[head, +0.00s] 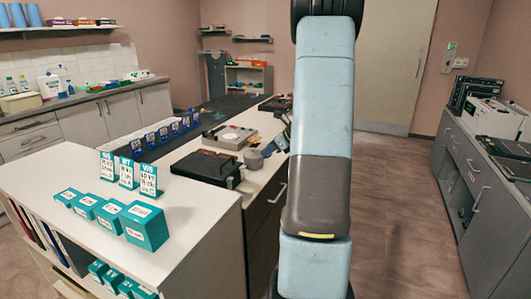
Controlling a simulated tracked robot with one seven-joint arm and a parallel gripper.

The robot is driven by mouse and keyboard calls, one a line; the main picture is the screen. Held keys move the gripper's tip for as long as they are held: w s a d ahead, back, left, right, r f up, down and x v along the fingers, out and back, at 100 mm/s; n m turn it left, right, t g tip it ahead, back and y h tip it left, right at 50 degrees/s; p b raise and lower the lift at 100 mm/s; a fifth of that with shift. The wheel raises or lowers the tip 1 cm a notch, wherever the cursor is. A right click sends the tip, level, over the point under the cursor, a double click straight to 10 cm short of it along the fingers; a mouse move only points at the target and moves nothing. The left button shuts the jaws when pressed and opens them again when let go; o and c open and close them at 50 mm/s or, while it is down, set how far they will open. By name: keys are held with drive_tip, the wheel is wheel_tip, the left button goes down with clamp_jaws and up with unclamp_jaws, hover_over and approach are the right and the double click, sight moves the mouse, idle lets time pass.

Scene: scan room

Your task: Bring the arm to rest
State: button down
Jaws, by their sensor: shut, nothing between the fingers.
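My arm (323,110) stands nearly upright in the middle of the head view. Its pale blue and dark grey links run from the top edge to the bottom edge. A dark ribbed joint shows at the top. A grey section with a yellow strip sits lower down. My gripper is not in the picture, so its fingers are hidden from me. The arm covers part of the counter's right side and the floor behind it. I see no contact between the arm and the furniture.
A white counter (190,232) with teal boxes (147,227) and upright cards stands left of the arm. A black device (207,167) lies behind them. A grey cabinet (462,170) with equipment stands at the right. Open wooden floor (400,235) lies between arm and cabinet. A door (393,65) is behind.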

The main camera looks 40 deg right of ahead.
drive_tip(key=s+a+r+n+g, duration=0.1)
drive_tip(key=s+a+r+n, duration=0.3)
drive_tip(key=a, duration=0.3)
drive_tip(key=s+a+r+n+g, duration=0.1)
drive_tip(key=s+a+r+n, duration=0.1)
drive_tip(key=a+r+n, duration=0.4)
drive_tip(key=s+a+r+n+g, duration=0.2)
drive_tip(key=s+a+n, duration=0.2)
drive_tip(key=a, duration=0.4)
drive_tip(key=s+a+r+n+h, duration=0.1)
drive_tip(key=s+a+n, duration=0.1)
drive_tip(key=s+n, duration=0.3)
drive_tip(key=s+a+r+n+h, duration=0.2)
drive_tip(key=s+n, duration=0.3)
drive_tip(key=s, duration=0.3)
drive_tip(key=s+a+r+n+t+h, duration=0.1)
drive_tip(key=s+a+r+n+h, duration=0.1)
drive_tip(key=s+a+n, duration=0.2)
drive_tip(key=shift+s+a+n, duration=0.25)
drive_tip(key=shift+s+n, duration=0.65)
drive_tip(key=shift+s, duration=0.55)
drive_tip(key=shift+r, duration=0.1)
